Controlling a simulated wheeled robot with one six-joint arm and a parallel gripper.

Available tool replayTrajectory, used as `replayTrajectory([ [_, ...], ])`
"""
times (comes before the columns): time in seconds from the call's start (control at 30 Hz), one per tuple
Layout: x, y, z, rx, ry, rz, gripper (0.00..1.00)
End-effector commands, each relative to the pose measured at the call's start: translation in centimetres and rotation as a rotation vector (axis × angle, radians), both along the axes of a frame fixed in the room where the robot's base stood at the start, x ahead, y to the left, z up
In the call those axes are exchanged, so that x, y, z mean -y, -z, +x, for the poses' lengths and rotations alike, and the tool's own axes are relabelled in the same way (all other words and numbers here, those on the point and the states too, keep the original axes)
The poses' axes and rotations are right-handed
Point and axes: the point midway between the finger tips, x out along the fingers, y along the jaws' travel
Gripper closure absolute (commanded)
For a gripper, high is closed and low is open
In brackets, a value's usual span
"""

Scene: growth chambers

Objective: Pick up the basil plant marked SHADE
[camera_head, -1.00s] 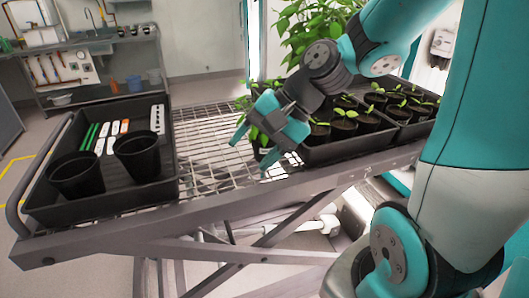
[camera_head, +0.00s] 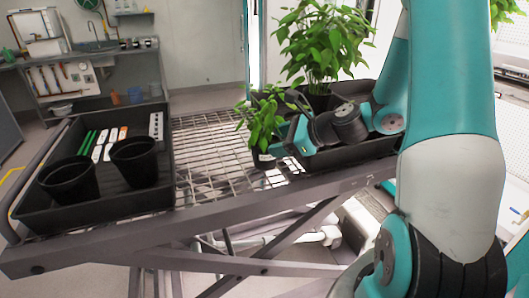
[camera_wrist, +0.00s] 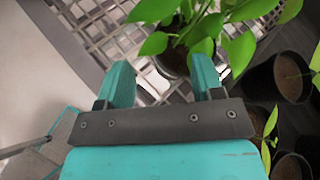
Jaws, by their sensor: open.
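A small leafy green plant (camera_head: 263,119) in a dark pot (camera_head: 262,158) stands on the wire-mesh cart top, just left of the black seedling tray. A small pale patch shows on the pot, but no writing can be read, so I cannot confirm SHADE. My gripper (camera_head: 286,142) is low at the pot's right side, open. In the wrist view my open gripper (camera_wrist: 162,80) points at the plant (camera_wrist: 205,30). Its pot (camera_wrist: 172,62) lies just beyond and between the fingertips, not visibly gripped. Leaves overhang the right finger.
The black tray (camera_head: 345,158) beside the plant holds a tall bushy plant (camera_head: 322,45); potted seedlings (camera_wrist: 278,78) show near the fingers in the wrist view. A left tray (camera_head: 110,205) holds two empty pots and coloured labels. Open mesh (camera_head: 210,150) lies between.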

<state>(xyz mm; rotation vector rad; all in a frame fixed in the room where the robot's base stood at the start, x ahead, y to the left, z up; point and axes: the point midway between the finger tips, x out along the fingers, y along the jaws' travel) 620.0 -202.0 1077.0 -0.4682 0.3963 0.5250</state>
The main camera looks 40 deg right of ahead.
Motion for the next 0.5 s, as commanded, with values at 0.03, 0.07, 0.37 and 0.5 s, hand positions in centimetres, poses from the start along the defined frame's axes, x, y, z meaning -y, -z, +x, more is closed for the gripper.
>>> replayTrajectory([
  [0.03,-0.4,0.3,0.7,-0.001,-0.005,0.000,0.39],
  [0.07,-0.5,0.5,1.0,-0.001,-0.004,0.001,0.39],
  [0.37,-1.4,1.7,3.1,-0.001,-0.004,-0.001,0.39],
  [0.5,-2.1,2.7,5.0,-0.001,-0.004,-0.001,0.39],
])
